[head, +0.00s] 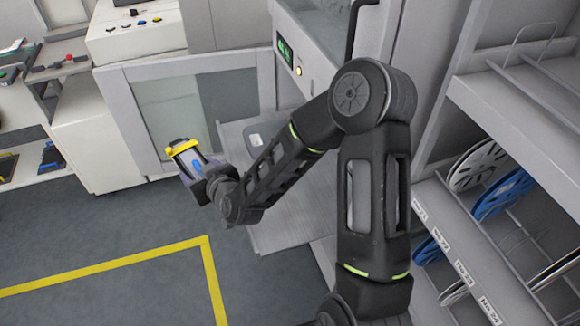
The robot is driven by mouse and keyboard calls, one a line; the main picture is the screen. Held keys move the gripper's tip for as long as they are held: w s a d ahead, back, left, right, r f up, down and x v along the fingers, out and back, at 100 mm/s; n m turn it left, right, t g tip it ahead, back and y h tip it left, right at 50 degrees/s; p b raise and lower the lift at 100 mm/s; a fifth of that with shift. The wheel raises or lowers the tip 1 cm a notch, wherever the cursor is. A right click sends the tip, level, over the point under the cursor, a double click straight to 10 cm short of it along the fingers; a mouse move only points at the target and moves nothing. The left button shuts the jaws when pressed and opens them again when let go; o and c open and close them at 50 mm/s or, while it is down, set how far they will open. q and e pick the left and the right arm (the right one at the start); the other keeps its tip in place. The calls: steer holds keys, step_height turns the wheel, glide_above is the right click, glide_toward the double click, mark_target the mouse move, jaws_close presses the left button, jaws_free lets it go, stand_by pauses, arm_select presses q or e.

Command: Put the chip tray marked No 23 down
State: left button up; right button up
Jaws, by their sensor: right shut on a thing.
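My right arm rises from the lower right and bends over to the left. Its gripper (193,165) is at the arm's far end, left of the centre. It is shut on a small grey thing with a yellow end and a blue part (183,147). No number can be read on this thing, and I cannot tell if it is the chip tray marked No 23. It is above the floor, left of a flat light-grey panel (283,228), apart from it in the picture. My left gripper is not in view.
A pale machine with a green display (285,49) stands behind. A rack (470,262) with blue and white reels (503,193) is on the right. Benches stand at the left. The floor inside the yellow line (110,268) is clear.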

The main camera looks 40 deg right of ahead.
steer(key=d+f+m+h+b, duration=0.1)
steer(key=d+f+h+b, duration=0.1)
steer(key=d+f+b, duration=1.2)
steer(key=m+h+b, duration=0.2)
steer(key=m+b, duration=0.1)
steer(key=b, duration=1.4)
glide_above(289, 207)
steer(key=shift+g, duration=0.4)
step_height(289, 207, down, 6)
steer(key=shift+r, duration=0.25)
steer(key=shift+s+f, duration=0.1)
step_height(289, 207, down, 5)
steer(key=shift+a+f+b, duration=0.1)
steer(key=shift+f+b, duration=0.1)
steer(key=shift+b, duration=0.7)
steer(key=shift+f, duration=0.35)
step_height(289, 207, down, 4)
steer(key=shift+r+b, duration=0.1)
steer(key=shift+b, duration=0.55)
